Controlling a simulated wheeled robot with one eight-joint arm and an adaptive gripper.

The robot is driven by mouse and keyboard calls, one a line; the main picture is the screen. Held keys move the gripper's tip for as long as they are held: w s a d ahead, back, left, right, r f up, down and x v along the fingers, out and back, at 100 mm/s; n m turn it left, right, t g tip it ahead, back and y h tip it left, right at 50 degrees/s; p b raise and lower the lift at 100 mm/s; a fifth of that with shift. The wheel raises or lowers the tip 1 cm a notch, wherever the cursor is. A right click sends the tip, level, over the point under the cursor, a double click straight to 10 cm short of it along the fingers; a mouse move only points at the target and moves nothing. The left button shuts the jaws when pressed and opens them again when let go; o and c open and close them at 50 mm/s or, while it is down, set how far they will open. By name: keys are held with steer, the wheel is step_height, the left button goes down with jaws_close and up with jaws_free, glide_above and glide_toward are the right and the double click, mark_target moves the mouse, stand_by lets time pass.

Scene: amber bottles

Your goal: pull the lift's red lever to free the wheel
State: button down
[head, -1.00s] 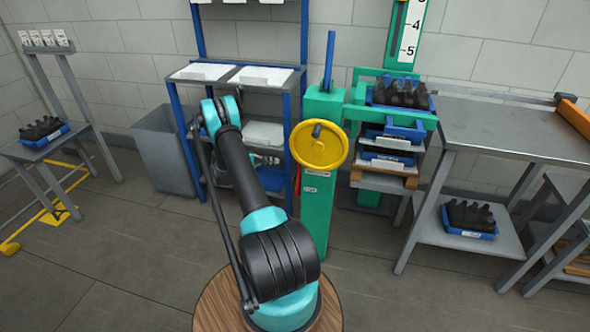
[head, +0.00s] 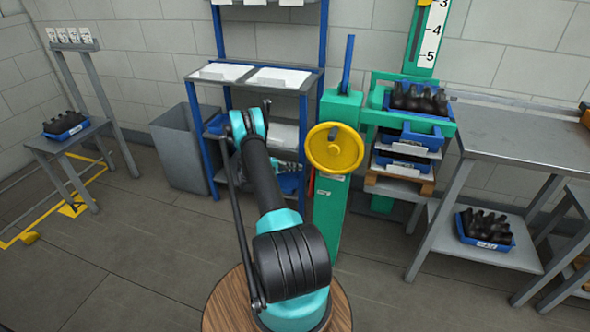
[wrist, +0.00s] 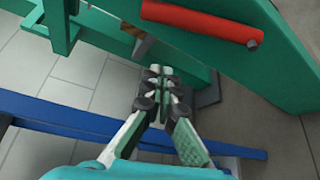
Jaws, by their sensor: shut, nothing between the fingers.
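The red lever (wrist: 205,21) is a red bar along the side of the lift's green post (wrist: 228,55). In the head view a sliver of the lever (head: 311,184) shows at the post's left edge, below the yellow wheel (head: 351,162). The wheel is on the front of the lift's green column (head: 327,218). My gripper (wrist: 162,84) is shut and empty in the wrist view. It is below and left of the lever in that picture, apart from it.
A blue shelf rack (head: 307,98) stands left of the lift, with a grey bin (head: 183,150) beside it. A blue bar (wrist: 75,125) crosses low in the wrist view. A grey table (head: 520,135) stands right of the lift. Floor at front left is clear.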

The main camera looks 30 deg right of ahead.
mark_target(313, 180)
steer(key=s+d, duration=0.3)
steer(key=s, duration=0.2)
steer(key=shift+d+r, duration=0.15)
steer(key=shift+d, duration=0.2)
